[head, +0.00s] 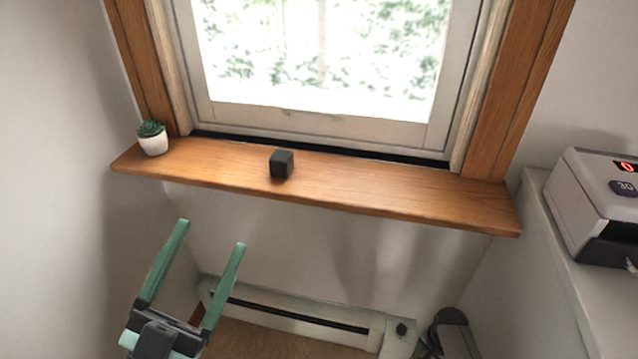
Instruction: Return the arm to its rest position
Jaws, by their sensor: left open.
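My left gripper (211,232) shows at the lower left, with its two long green fingers pointing up and spread apart. It is open, with nothing between the fingers. In the picture it lies below the wooden window sill and does not overlap it.
The wooden sill (400,199) holds a small black cube (281,164) near its middle and a potted succulent (153,139) at its left end. A grey machine with a red display (595,200) stands on a white surface at right. A baseboard heater (300,312) runs low along the wall.

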